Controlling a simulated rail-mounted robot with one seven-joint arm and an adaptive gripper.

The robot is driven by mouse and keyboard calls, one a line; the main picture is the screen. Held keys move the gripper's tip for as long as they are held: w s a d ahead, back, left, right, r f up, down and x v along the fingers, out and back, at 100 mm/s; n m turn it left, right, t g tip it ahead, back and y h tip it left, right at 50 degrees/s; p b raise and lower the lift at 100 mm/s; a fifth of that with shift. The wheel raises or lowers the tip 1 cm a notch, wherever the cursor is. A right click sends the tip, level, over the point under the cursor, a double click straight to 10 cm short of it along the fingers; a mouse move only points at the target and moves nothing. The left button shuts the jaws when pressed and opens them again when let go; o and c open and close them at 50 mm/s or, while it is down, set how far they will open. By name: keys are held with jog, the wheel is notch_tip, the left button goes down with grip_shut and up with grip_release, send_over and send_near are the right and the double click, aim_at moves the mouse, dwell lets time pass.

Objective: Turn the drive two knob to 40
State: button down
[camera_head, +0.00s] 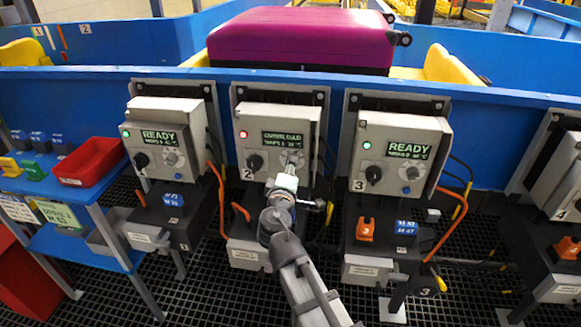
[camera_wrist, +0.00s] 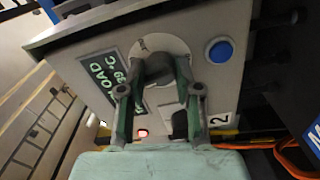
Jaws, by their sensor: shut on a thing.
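The drive two box (camera_head: 247,122) is the light grey unit marked 2, with a lit red lamp and a green-lettered display (camera_head: 282,139). My gripper (camera_head: 290,172) reaches its front at the right-hand knob, which it mostly hides in the head view. In the wrist view my gripper (camera_wrist: 158,82) has a finger on each side of a dark knob (camera_wrist: 158,68) on a round white dial (camera_wrist: 160,43). It is shut on this knob. The dial's marks and pointer are too small to read. A second black knob (camera_head: 255,162) sits to the left, apart from the fingers.
The wrist view shows a blue button (camera_wrist: 219,50) beside the dial. Similar boxes, drive one (camera_head: 158,146) and drive three (camera_head: 400,152), show READY with green lamps on either side. A red tray (camera_head: 90,162) and a magenta suitcase (camera_head: 300,40) stand apart. Orange cables hang between the stands.

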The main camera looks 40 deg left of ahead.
jog(key=n+p, duration=0.5)
jog(key=n, duration=0.6)
jog(key=shift+r+n, duration=0.15)
jog(key=shift+n, duration=0.15)
dwell(0.4)
jog(key=c, duration=0.8)
grip_release()
jog(key=shift+s, duration=0.1)
jog(key=v, duration=1.2)
